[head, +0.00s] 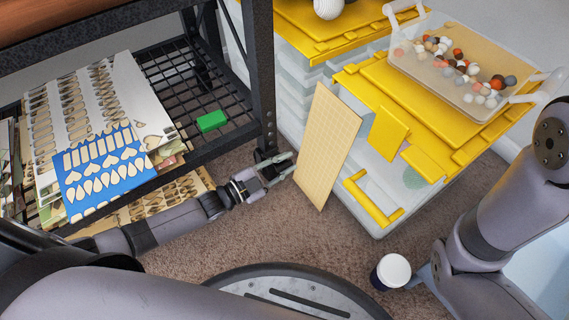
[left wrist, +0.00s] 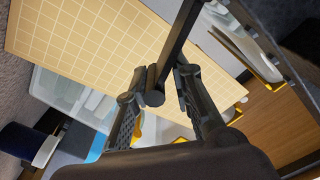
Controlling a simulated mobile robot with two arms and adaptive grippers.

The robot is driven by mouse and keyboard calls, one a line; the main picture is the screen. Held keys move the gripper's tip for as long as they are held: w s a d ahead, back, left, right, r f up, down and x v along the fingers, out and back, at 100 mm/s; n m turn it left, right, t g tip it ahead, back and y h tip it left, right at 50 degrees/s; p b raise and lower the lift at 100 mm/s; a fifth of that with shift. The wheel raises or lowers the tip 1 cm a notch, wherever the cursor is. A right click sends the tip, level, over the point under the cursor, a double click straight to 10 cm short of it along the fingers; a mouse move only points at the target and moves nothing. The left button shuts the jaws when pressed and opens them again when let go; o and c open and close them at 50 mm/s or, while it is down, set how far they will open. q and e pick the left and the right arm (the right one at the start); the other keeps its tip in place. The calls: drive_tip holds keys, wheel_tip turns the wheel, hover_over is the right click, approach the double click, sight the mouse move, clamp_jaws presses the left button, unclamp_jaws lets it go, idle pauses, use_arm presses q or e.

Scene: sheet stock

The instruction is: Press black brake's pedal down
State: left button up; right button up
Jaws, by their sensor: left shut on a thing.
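The black brake (head: 268,155) is at the foot of the black rack's near leg, small and dark in the head view. My left gripper (head: 277,170) reaches it from the left, low over the carpet. In the left wrist view, a black part with a rounded end (left wrist: 154,92) sits between the fingertips of my left gripper (left wrist: 166,82), and the jaws are closed on it. It appears to be the brake's pedal, but its tilt cannot be made out. The fingers partly cover the brake in the head view.
A tan gridded sheet (head: 325,147) leans upright just right of the gripper, against clear bins with yellow lids (head: 430,100). The black wire rack (head: 215,143) holds printed sheets (head: 90,120) and a green block (head: 212,121). Brown carpet (head: 240,225) is free in front.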

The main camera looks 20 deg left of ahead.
use_arm(q)
drive_tip(key=shift+s+d+f, duration=0.1)
drive_tip(key=shift+f, duration=0.05)
drive_tip(key=shift+c, duration=1.2)
clamp_jaws()
drive_tip(key=shift+f, duration=0.15)
